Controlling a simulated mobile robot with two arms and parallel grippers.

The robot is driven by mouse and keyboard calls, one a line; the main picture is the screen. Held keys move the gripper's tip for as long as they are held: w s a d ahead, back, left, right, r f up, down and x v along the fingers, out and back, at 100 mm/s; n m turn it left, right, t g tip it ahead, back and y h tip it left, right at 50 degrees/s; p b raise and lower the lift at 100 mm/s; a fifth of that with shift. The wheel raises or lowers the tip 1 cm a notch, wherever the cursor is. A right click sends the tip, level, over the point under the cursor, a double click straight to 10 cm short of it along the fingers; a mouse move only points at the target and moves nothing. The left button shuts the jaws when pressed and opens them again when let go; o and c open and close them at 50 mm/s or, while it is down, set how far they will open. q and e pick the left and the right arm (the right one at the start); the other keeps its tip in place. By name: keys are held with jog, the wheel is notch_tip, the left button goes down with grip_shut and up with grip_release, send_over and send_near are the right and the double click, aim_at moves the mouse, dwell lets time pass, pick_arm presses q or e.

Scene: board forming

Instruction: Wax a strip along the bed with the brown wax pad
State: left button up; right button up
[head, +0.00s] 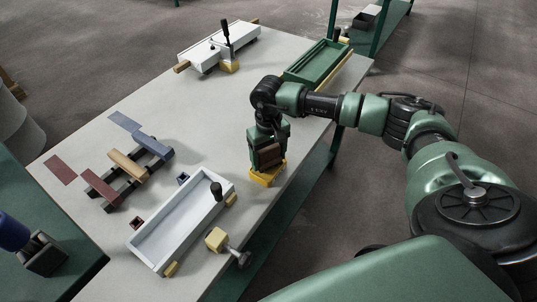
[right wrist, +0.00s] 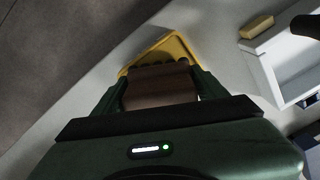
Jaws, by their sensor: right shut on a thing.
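My right gripper (head: 269,158) is shut on the brown wax pad (head: 270,154), over the table's right side. The pad also shows between the fingers in the right wrist view (right wrist: 160,86). A small yellow tray (head: 264,180) lies directly below; I cannot tell whether the pad touches it. A long white trough-like bed (head: 172,238) with a dark knob lies nearer, to the lower left of the gripper. A second white bed-like fixture (head: 207,48) with a dark upright handle stands at the far end.
A green tray (head: 316,62) lies at the far right edge. A rack with red, tan and blue bars (head: 128,167) stands left, beside flat red and blue patches. A yellow block with a clamp screw (head: 217,239) sits by the near bed. The table's middle is clear.

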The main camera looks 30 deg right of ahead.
aim_at(268, 149)
jog(key=shift+f+b, duration=0.5)
jog(key=shift+b, duration=0.05)
dwell(0.9)
jog(key=shift+s+f+b, duration=0.15)
jog(key=shift+f+b, duration=0.05)
jog(key=shift+b, duration=0.15)
dwell(1.5)
jog(key=shift+r, duration=0.1)
jog(key=shift+r+p, duration=0.5)
jog(key=shift+r, duration=0.45)
jog(key=shift+r+p, duration=1.1)
jog(key=shift+r, duration=1.55)
